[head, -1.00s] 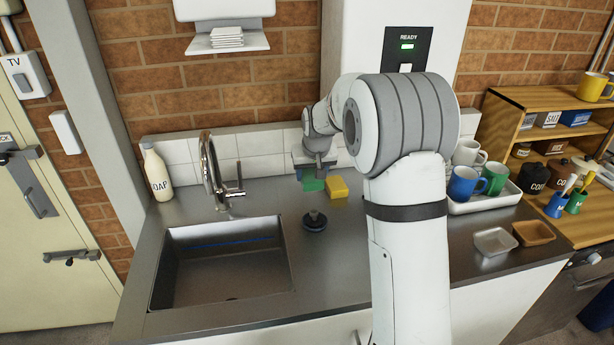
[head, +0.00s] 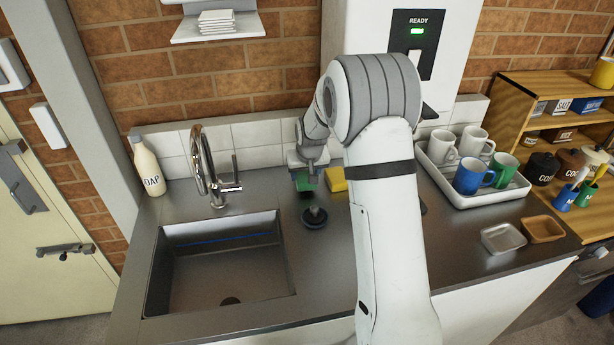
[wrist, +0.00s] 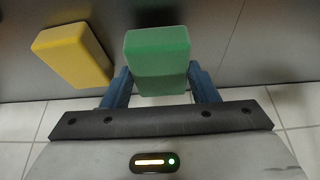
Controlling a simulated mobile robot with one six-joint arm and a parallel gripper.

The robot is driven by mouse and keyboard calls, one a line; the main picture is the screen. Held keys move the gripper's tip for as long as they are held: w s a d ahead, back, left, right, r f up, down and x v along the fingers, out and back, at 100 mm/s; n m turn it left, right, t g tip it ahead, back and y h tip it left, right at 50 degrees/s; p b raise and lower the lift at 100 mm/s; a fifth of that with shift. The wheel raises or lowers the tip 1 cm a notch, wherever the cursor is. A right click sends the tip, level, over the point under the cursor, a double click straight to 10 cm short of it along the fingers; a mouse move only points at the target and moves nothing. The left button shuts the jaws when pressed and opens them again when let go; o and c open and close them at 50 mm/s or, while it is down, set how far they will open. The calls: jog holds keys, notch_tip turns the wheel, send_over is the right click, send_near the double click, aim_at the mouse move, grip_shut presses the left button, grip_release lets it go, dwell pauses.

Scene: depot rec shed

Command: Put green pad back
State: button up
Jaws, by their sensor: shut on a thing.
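The green pad (wrist: 157,60) is a small block held between the blue fingers of my gripper (wrist: 160,88). In the head view the green pad (head: 303,184) shows just below my gripper (head: 308,178), at the back of the counter near the tiled wall. My gripper is shut on it. I cannot tell whether the pad still touches the counter. A yellow pad (head: 336,179) lies on the counter just right of it, and it also shows in the wrist view (wrist: 72,52), apart from the green one.
A dark sink plug (head: 315,216) stands on the counter in front of the pads. The sink (head: 222,262) and tap (head: 204,170) are to the left, with a soap bottle (head: 149,167) behind. A white tray (head: 476,196) of mugs stands right of my arm.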

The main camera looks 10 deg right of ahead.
notch_tip(320, 180, down, 2)
jog(key=shift+r, duration=0.1)
jog(key=o, duration=1)
jog(key=shift+r, duration=0.15)
jog(key=b+v, duration=0.1)
jog(key=v, duration=1.1)
jog(key=s+r, duration=0.2)
jog(key=s, duration=1.4)
jog(key=s+r+g, duration=0.1)
jog(key=s+r, duration=0.1)
jog(key=s, duration=1.5)
jog(key=shift+g, duration=0.3)
